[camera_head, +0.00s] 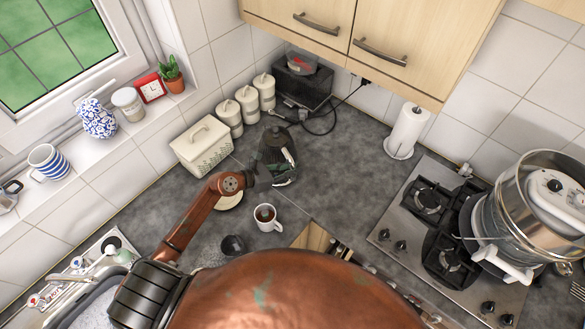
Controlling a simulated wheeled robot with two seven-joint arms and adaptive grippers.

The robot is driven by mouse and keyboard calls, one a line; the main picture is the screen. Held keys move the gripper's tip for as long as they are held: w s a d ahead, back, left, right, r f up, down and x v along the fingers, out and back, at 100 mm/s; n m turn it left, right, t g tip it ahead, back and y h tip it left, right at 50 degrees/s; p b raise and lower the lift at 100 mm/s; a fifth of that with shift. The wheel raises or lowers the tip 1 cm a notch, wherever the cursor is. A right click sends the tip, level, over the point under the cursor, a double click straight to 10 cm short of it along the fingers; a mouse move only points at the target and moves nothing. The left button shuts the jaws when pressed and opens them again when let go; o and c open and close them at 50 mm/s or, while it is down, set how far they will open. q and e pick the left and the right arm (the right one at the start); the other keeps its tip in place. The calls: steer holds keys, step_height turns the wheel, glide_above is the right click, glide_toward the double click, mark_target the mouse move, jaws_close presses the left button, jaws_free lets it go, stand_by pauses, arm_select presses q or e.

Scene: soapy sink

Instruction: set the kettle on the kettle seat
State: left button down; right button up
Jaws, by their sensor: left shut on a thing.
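The kettle (275,150), dark with a black lid and handle, is at the back of the grey counter, just right of the cream bread box. My left gripper (254,177) is at the kettle's lower left side and is shut on it. The gripper's fingers are small and dark here, so the exact grip is hard to see. I cannot make out a separate kettle seat; the area under the kettle is hidden. Whether the kettle touches the surface below, I cannot tell. My right gripper is not in view.
A white mug (267,219) stands in front of the kettle, and a cream dish (228,201) lies under my left arm. The bread box (202,146), canisters (248,103) and black toaster (303,88) line the wall. The counter right of the kettle is clear up to the hob (422,235).

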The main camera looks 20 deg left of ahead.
arm_select(q)
steer(key=shift+f+b, duration=0.9)
stand_by(0.5)
steer(key=c, duration=1.8)
jaws_free()
steer(key=shift+f, duration=0.1)
steer(key=shift+o, duration=0.2)
steer(key=shift+s+f, duration=0.1)
steer(key=shift+f, duration=0.2)
steer(key=shift+a, duration=0.1)
steer(key=v, duration=1.2)
steer(key=shift+r, duration=0.25)
steer(key=shift+f, duration=0.1)
